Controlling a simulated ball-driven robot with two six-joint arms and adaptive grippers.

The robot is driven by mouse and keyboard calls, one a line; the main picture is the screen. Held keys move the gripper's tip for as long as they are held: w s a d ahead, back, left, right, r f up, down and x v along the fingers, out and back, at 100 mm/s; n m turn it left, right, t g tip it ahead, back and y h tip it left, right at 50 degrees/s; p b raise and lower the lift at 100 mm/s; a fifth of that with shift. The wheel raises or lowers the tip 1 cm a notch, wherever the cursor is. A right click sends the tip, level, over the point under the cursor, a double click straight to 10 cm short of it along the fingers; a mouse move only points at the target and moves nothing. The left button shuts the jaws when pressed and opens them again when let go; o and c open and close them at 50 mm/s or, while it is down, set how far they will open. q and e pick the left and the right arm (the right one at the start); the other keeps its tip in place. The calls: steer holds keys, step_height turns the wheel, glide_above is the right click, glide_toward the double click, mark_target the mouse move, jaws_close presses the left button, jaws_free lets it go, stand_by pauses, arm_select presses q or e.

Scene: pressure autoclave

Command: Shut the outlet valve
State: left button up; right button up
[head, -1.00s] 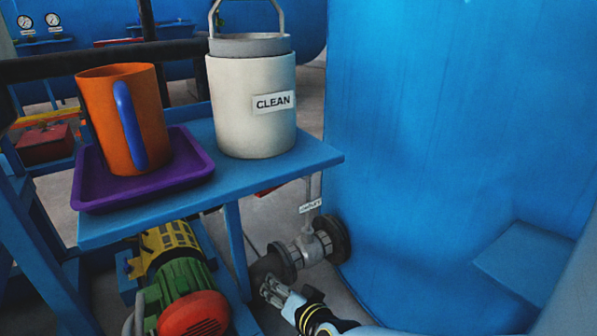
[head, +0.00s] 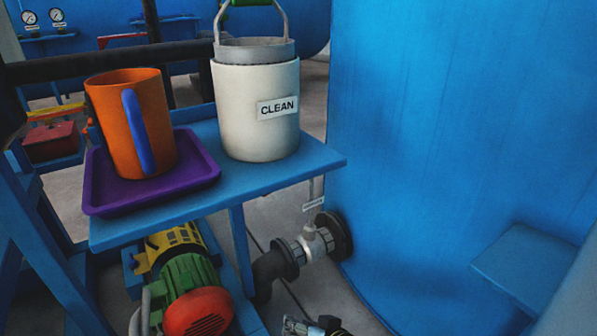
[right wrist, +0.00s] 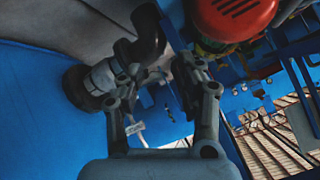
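The outlet valve (head: 318,242) is a pale grey body between dark flanges, low on the blue tank's side. A thin grey stem with a small white tag (head: 313,204) rises above it and partly hides behind the table edge. The valve also shows in the right wrist view (right wrist: 103,76), at the left behind a finger. My right gripper (head: 296,325) is at the bottom edge of the head view, below the valve and apart from it. In the right wrist view its fingers (right wrist: 158,80) are spread with nothing held between them. My left gripper is not in view.
A pump motor (head: 190,285) stands below. The blue tank (head: 440,130) fills the right.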

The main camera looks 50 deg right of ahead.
arm_select(q)
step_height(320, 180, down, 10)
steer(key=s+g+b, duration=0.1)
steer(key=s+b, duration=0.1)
steer(key=b, duration=1)
arm_select(e)
steer(key=w+d+r+m+t+h, duration=0.1)
steer(key=w+d+r+m+h, duration=0.3)
steer(key=w+r+m+h, duration=0.45)
steer(key=w+d+r+m+h, duration=0.3)
steer(key=w+d+r+m, duration=0.15)
steer(key=r+m, duration=0.7)
steer(key=shift+n, duration=0.5)
steer(key=b+x, duration=0.1)
steer(key=x, duration=0.5)
steer(key=b+x, duration=0.1)
steer(key=x, duration=0.2)
steer(key=shift+w+r+b, duration=0.3)
steer(key=shift+w, duration=0.25)
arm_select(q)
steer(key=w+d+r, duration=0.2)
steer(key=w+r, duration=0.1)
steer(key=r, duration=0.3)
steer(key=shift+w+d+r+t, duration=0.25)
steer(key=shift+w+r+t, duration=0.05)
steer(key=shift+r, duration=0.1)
arm_select(e)
steer(key=shift+w+d+r, duration=0.15)
steer(key=shift+w+d, duration=0.3)
steer(key=shift+d, duration=0.1)
